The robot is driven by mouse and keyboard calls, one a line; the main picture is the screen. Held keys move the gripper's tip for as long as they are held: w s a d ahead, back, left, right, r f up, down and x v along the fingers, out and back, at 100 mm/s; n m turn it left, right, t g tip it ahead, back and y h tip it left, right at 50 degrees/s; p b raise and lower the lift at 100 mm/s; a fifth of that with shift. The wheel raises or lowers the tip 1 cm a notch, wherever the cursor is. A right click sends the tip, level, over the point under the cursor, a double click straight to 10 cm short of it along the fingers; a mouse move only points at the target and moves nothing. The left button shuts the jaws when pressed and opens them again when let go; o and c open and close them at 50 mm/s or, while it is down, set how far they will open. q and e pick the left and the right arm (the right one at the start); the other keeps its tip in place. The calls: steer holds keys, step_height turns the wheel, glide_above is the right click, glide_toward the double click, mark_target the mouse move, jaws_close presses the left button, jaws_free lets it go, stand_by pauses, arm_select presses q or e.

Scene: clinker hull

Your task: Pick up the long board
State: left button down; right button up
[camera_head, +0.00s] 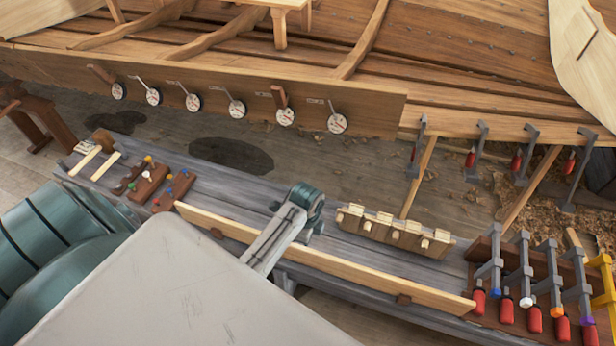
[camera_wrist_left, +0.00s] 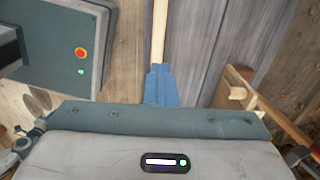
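The long board (camera_head: 350,265) is a pale, narrow plank set on edge along the near side of the grey workbench, with brown blocks at its lower edge. My left arm crosses over it left of its middle in the head view, and the link hides part of it. In the left wrist view the board (camera_wrist_left: 160,30) runs up from my left gripper (camera_wrist_left: 159,85). The blue-grey fingers sit close together in line with the board and appear shut on it. The gripper body hides the rest of the board there. My right gripper is not in view.
The workbench (camera_head: 340,240) carries a pale peg rack (camera_head: 395,231) behind the board, brown blocks with coloured pegs (camera_head: 150,185) at left, and several red-handled clamps (camera_head: 525,275) at right. The hull with a plank (camera_head: 370,115) and round dials stands beyond.

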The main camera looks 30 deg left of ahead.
arm_select(q)
steer(key=shift+r, duration=0.1)
steer(key=shift+c, duration=2.2)
jaws_free()
steer(key=shift+w, duration=0.1)
steer(key=shift+r, duration=0.15)
